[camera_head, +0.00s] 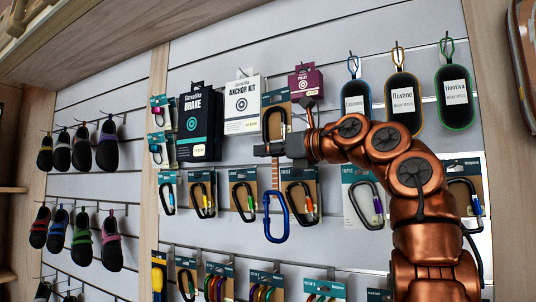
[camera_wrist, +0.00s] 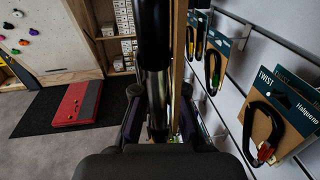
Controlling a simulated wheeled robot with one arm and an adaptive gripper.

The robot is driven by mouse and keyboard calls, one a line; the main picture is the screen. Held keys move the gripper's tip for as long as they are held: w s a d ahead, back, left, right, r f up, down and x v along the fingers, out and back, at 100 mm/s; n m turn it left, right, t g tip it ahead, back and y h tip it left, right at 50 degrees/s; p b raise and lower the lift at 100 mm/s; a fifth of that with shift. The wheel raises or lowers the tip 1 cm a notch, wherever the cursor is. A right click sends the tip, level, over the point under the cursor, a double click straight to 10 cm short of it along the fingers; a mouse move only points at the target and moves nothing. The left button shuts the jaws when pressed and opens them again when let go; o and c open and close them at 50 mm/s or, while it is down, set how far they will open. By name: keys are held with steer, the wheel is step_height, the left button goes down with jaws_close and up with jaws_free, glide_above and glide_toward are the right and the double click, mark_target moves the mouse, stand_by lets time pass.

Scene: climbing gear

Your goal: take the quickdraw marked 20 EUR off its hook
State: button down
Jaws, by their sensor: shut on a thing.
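A quickdraw hangs upright in the head view. It has a black upper carabiner (camera_head: 266,122), a thin orange-brown sling (camera_head: 266,188) and a blue lower carabiner (camera_head: 276,230). My gripper (camera_head: 268,149) is shut on it just below the upper carabiner. No 20 EUR mark is readable on it. Its hook is hidden, so I cannot tell whether it still hangs there. In the wrist view, a large dark upright piece stands between my fingers (camera_wrist: 158,125), too close to make out clearly.
Packaged carabiners (camera_head: 302,195) hang close behind and beside the quickdraw. Boxes marked BRAKE (camera_head: 199,125) and ANCHOR KIT (camera_head: 242,105) hang to the left. Climbing shoes (camera_head: 107,148) hang further left. The wrist view shows a carabiner pack (camera_wrist: 264,125) at right and a red pad (camera_wrist: 76,103) on the floor.

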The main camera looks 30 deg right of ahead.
steer(key=shift+s+a+r+b, duration=0.1)
steer(key=shift+s+a+b, duration=0.3)
steer(key=shift+a, duration=0.4)
